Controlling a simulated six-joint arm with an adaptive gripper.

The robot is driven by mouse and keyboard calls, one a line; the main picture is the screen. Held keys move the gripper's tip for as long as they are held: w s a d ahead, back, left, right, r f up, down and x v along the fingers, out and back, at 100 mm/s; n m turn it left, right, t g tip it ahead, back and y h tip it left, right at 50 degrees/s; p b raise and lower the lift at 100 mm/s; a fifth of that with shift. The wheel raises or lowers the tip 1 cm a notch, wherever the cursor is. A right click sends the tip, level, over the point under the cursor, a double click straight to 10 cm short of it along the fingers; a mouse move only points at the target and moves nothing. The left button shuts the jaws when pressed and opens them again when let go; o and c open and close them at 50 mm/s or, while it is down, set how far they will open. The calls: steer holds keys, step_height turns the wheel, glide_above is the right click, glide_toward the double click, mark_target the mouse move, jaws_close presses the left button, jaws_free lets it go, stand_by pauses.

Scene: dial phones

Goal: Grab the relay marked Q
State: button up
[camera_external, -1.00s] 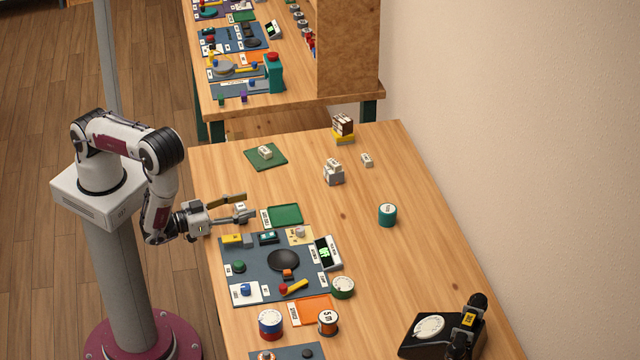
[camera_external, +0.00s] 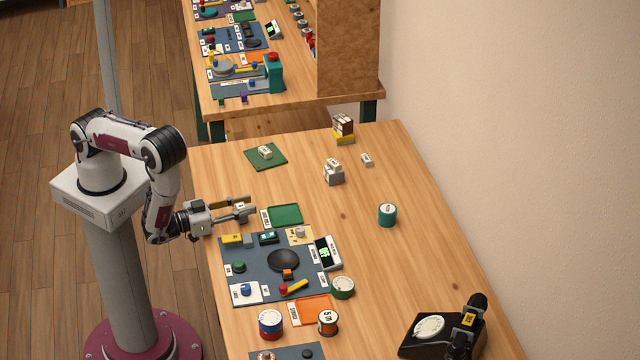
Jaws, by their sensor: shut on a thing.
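My gripper (camera_external: 246,208) is at the left edge of the near table, just left of the green tray. Its fingers are shut on a small whitish block (camera_external: 240,206), which looks like a relay; its mark is too small to read and the fingers hide part of it. Similar pale blocks stand elsewhere: one on a dark green mat (camera_external: 265,153), a small one (camera_external: 366,159) towards the back right, and a stack of grey and white ones (camera_external: 333,171). I cannot read a Q on any of them.
The green tray (camera_external: 286,214) lies right of my gripper. A blue-grey work mat (camera_external: 260,255) with several parts lies nearer the camera. A teal spool (camera_external: 387,215) and a black dial phone (camera_external: 440,332) stand to the right. The middle of the table is clear.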

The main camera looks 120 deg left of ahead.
mark_target(243, 205)
steer(key=shift+r, duration=0.15)
steer(key=shift+r, duration=4.8)
